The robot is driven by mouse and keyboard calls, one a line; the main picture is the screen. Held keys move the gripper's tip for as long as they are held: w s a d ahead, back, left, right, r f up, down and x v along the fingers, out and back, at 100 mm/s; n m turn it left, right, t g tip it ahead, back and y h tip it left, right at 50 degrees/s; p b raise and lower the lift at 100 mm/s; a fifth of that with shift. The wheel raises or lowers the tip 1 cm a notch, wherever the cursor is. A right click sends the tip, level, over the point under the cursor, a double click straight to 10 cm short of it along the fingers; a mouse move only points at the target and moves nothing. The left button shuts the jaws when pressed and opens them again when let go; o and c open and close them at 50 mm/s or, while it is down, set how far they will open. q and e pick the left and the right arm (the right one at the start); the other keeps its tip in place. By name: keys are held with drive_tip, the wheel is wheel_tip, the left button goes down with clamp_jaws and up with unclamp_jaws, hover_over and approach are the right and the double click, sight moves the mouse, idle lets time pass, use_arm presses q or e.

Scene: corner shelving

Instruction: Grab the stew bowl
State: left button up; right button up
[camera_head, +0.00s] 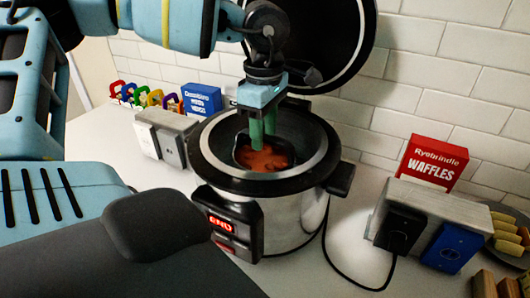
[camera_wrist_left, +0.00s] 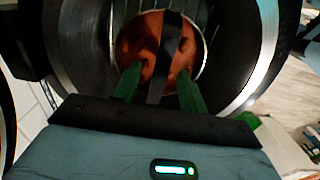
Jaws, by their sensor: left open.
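The stew bowl (camera_head: 264,161), filled with orange-red stew, sits inside the round cooker (camera_head: 293,222). In the left wrist view the stew bowl (camera_wrist_left: 143,42) shows as a brown-red disc with a dark strap-like band across it. My left gripper (camera_head: 263,143) reaches down into the cooker from above, its green fingers over the stew. In the left wrist view the left gripper (camera_wrist_left: 160,80) has its two fingers apart, with the dark band between them. I cannot tell whether they touch it. My right gripper is not in view.
The cooker's round black lid (camera_head: 330,45) stands raised behind it. A red waffles box (camera_head: 432,163) and a metal outlet block (camera_head: 425,222) are at right. A blue box (camera_head: 202,103) and another outlet block (camera_head: 165,137) are at left. A black cord lies on the white counter.

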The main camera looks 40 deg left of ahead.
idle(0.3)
use_arm(q)
clamp_jaws()
idle(1.3)
